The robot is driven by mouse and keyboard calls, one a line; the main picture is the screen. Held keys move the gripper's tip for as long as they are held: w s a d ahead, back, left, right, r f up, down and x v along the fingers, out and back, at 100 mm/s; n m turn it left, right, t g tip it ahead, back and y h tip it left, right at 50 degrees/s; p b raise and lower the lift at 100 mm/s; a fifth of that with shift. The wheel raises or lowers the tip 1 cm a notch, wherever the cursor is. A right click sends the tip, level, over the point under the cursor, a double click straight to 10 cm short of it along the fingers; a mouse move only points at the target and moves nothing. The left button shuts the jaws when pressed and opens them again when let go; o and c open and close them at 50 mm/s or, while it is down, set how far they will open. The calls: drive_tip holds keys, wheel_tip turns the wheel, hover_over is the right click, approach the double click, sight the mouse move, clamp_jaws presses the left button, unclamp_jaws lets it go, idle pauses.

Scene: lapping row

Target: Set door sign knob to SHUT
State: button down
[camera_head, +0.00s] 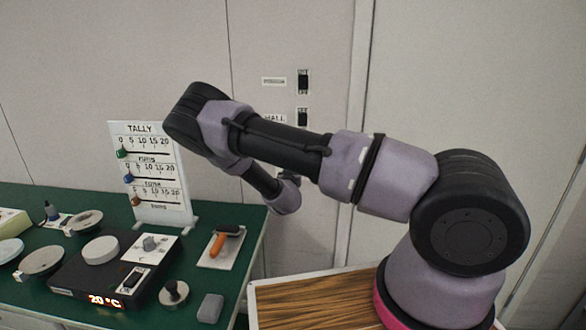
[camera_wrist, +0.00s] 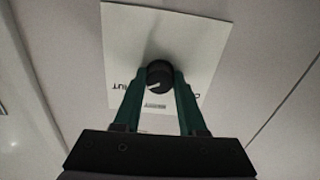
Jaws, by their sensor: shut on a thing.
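In the wrist view the door sign (camera_wrist: 185,35) is a white square plate on a pale wall or door. Its round black knob (camera_wrist: 160,70) sits between the green fingertips of my gripper (camera_wrist: 159,78), which is shut on it. A white pointer mark on the knob points left and slightly down in the picture. Upside-down lettering ending in "UT" shows at the left, partly hidden by a finger; the right-hand lettering is mostly hidden. A small dark label lies below the knob. In the head view my arm hides the sign, and the gripper is barely visible.
A green table (camera_head: 225,265) at left carries a TALLY board (camera_head: 157,185) with sliders, a black device reading 20 °C (camera_head: 105,301) and an orange-handled tool (camera_head: 218,243). Two dark wall switches (camera_head: 303,82) are behind my arm. A wood-topped surface (camera_head: 315,305) is at the front.

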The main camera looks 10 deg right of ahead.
drive_tip(key=shift+f, duration=0.1)
drive_tip(key=shift+c, duration=2.3)
unclamp_jaws()
drive_tip(key=shift+s, duration=0.1)
drive_tip(key=v, duration=1)
drive_tip(key=shift+s, duration=0.35)
drive_tip(key=shift+a, duration=0.1)
